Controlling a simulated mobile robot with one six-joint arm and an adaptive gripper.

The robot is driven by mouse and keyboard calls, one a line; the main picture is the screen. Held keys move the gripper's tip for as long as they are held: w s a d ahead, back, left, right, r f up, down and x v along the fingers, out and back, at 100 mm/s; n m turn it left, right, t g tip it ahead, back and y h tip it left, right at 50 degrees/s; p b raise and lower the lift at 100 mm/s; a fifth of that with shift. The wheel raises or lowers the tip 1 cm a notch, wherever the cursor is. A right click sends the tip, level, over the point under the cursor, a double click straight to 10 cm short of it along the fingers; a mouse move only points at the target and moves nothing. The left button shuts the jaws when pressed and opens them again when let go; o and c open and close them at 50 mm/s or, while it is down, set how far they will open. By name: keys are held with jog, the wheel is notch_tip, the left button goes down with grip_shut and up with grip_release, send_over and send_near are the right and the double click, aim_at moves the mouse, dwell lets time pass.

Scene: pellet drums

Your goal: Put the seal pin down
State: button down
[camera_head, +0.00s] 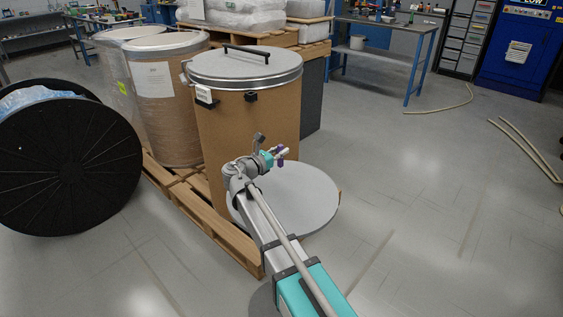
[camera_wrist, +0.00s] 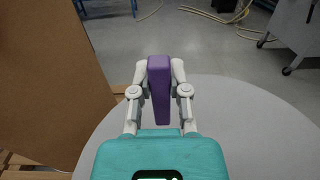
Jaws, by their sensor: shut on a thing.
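The seal pin is the purple piece (camera_wrist: 159,88) in the wrist view, held upright in the picture between the two grey fingers. My gripper (camera_wrist: 159,80) is shut on it. In the head view my gripper (camera_head: 285,153) is small, and only a bit of the purple pin (camera_head: 281,155) shows. The gripper is over a round grey table top (camera_head: 312,207), in front of a brown drum (camera_head: 247,130) with a grey lid (camera_head: 245,68) and a black handle. I cannot tell how high the pin is above the table top.
The drum fills the left of the wrist view. It stands on a wooden pallet (camera_head: 222,226) beside another brown drum (camera_head: 166,105). Floor to the right is clear, with hoses (camera_head: 525,145) farther off.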

aim_at(280, 159)
jog(key=shift+w+a+f+b, duration=0.1)
jog(key=shift+w+f+b, duration=0.35)
jog(key=shift+f+b, duration=1.55)
jog(key=shift+f, duration=0.05)
jog(key=shift+f, duration=0.15)
jog(key=c, duration=0.6)
grip_release()
jog(key=shift+r, duration=0.25)
jog(key=v, duration=1.2)
